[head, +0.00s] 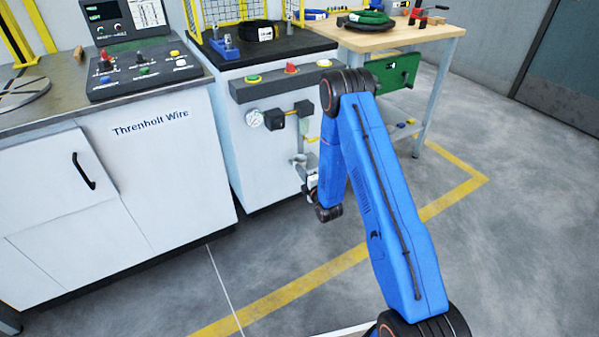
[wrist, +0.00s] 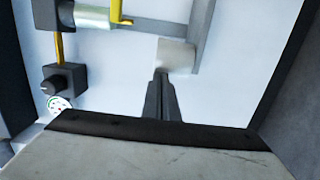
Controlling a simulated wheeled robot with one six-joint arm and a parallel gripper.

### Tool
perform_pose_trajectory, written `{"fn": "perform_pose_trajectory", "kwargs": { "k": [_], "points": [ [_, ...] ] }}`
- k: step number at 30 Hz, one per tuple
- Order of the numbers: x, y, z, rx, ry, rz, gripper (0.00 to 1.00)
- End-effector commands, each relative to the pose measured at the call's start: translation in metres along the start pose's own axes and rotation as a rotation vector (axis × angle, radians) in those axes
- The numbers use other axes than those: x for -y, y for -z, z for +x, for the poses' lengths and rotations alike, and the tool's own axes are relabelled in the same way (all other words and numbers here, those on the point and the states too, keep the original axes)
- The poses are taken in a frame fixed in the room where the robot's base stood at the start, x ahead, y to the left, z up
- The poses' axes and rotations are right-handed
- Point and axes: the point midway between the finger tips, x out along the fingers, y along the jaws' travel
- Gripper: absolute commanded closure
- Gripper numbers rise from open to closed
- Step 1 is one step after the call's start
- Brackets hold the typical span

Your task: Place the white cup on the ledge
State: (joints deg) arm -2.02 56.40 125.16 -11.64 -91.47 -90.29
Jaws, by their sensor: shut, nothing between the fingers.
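My gripper (wrist: 162,80) is shut and empty in the wrist view. Its dark fingers point at the white front of the middle machine, and their tips show against a small pale grey plate (wrist: 178,56). I cannot tell whether they touch it. In the head view my wrist hangs low before that machine, and my arm hides part of the area. I cannot make out a white cup in either view. No surface can be surely told as the ledge.
A pressure gauge (head: 253,119) and a dark valve block (head: 275,121) stick out from the machine front; the gauge also shows in the wrist view (wrist: 60,103). A white cabinet (head: 170,185) stands left, a wooden-topped workbench (head: 400,38) back right. Floor at right is clear.

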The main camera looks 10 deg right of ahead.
Motion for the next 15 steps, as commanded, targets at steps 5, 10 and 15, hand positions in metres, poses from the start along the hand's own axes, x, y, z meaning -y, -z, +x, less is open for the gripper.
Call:
{"fn": "perform_pose_trajectory", "kwargs": {
  "k": [5,10,15],
  "points": [
    [-0.001,-0.025,0.024,0.003,-0.004,0.0,1.0],
    [0.0,-0.046,0.045,0.001,-0.002,-0.001,1.0],
    [0.0,-0.052,0.051,0.001,-0.001,-0.001,1.0]
  ]
}}
